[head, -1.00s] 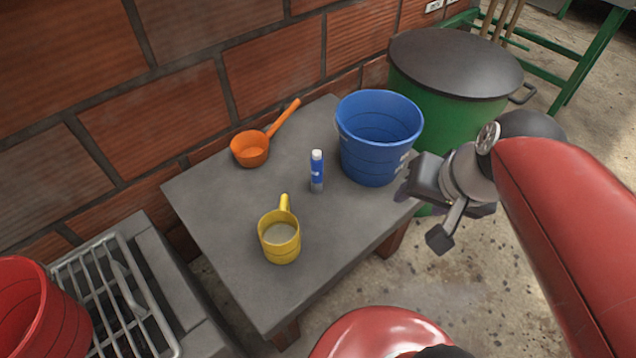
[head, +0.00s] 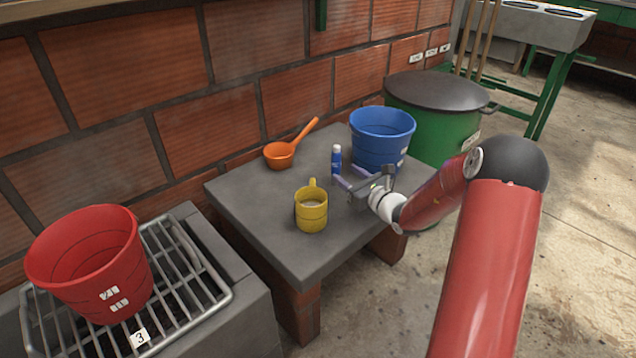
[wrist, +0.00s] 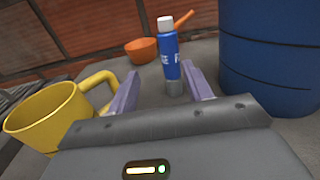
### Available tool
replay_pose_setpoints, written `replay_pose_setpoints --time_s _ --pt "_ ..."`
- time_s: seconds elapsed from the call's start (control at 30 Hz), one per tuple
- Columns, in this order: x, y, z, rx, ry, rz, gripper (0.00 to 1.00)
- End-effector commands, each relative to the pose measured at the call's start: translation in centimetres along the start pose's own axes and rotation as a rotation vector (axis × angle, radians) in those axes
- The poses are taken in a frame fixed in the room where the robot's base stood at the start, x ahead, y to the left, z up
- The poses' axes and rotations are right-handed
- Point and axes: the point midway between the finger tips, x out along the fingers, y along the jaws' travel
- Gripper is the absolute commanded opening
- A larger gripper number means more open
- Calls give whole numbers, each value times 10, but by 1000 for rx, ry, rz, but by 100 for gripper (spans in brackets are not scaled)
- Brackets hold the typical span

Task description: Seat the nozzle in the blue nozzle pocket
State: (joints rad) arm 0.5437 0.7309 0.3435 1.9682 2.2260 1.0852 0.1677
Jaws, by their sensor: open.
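A blue tube with a white cap and grey base, possibly the nozzle, stands upright on the grey table in the head view (head: 336,160) and wrist view (wrist: 169,60). My gripper (head: 350,177) is open and empty, low over the table beside the blue bucket. In the wrist view, its two purple fingers (wrist: 158,82) point toward the tube, which shows between them, nearer the right finger. I cannot tell whether the tube is between the tips or just beyond them. No blue nozzle pocket can be made out in either view.
The table (head: 262,217) also holds a yellow mug (head: 311,212) left of my gripper, an orange ladle (head: 279,156) behind, and a blue bucket (head: 381,146) to the right. A red bucket (head: 85,262) sits on a metal grate. A lidded green drum (head: 430,131) stands behind.

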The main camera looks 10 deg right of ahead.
Motion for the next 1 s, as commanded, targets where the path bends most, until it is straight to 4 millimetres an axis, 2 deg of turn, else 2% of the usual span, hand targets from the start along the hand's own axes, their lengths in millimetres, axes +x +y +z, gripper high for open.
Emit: replay_pose_setpoints --time_s 0.03,0.13,0.7,0.97,1.0 --pt "0 -8 -7 28 -4 -29 50" --pt "5 -15 -11 51 -9 -54 50" --pt "74 -21 -19 50 -8 -51 50" --pt "78 -22 -19 49 -7 -52 50" --pt "77 -22 -19 49 -7 -52 47"
